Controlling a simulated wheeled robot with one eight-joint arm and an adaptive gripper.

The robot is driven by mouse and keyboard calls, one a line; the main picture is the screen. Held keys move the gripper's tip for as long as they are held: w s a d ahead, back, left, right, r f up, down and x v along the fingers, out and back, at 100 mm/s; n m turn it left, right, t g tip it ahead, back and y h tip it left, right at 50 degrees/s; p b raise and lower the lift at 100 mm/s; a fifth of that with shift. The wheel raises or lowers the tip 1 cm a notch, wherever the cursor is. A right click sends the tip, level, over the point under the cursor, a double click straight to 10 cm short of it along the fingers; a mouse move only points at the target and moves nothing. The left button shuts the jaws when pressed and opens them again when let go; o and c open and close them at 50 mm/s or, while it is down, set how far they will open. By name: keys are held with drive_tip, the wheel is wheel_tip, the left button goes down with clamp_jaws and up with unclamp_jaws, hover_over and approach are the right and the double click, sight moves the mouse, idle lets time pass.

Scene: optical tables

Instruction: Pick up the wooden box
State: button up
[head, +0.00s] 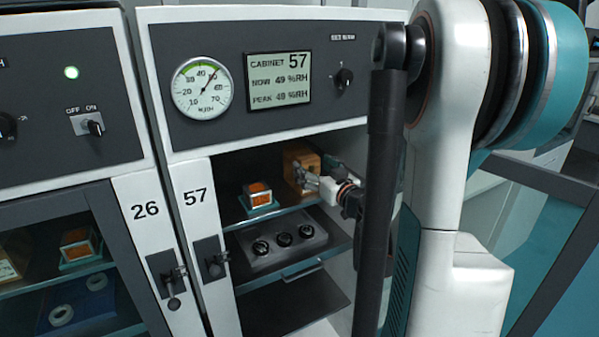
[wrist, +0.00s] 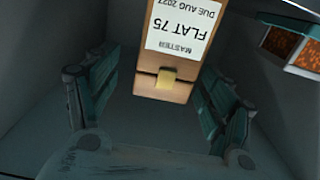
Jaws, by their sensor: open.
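The wooden box (head: 299,166) stands on the upper shelf of cabinet 57, toward the right side. My gripper (head: 318,182) reaches into the cabinet from the right, close in front of the box and covering part of it. In the wrist view the wooden box (wrist: 167,76) has a brass-coloured clasp and a white label reading "FLAT 75", upside down. My gripper (wrist: 160,98) is open there, with one finger on each side of the picture. The box's clasp end lies between the finger lines, with a gap on both sides.
An orange-filled case (head: 259,194) sits left of the box on the same shelf; it shows at upper right in the wrist view (wrist: 287,45). A grey tray with dark round parts (head: 284,247) is on the shelf below. The cabinet's side walls are close.

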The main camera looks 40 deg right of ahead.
sight(302, 152)
drive_tip(key=shift+a+f+b+x, duration=0.15)
drive_tip(key=shift+b+x, duration=0.35)
drive_tip(key=shift+x, duration=1.2)
drive_tip(key=shift+a+f+b+x, duration=0.1)
drive_tip(key=shift+b+x, duration=0.4)
drive_tip(key=shift+x, duration=1.25)
drive_tip(key=c, duration=1.5)
drive_tip(key=shift+c, duration=0.2)
drive_tip(key=shift+r, duration=0.15)
drive_tip(key=shift+r+p, duration=0.4)
drive_tip(key=shift+r, duration=0.1)
drive_tip(key=r, duration=0.1)
drive_tip(key=r+p, duration=0.1)
drive_tip(key=shift+s+r, duration=0.25)
drive_tip(key=shift+r, duration=0.1)
drive_tip(key=p+v, duration=0.3)
drive_tip(key=v, duration=1.4)
drive_tip(key=shift+s+a+f, duration=0.2)
drive_tip(key=shift+s+a, duration=0.05)
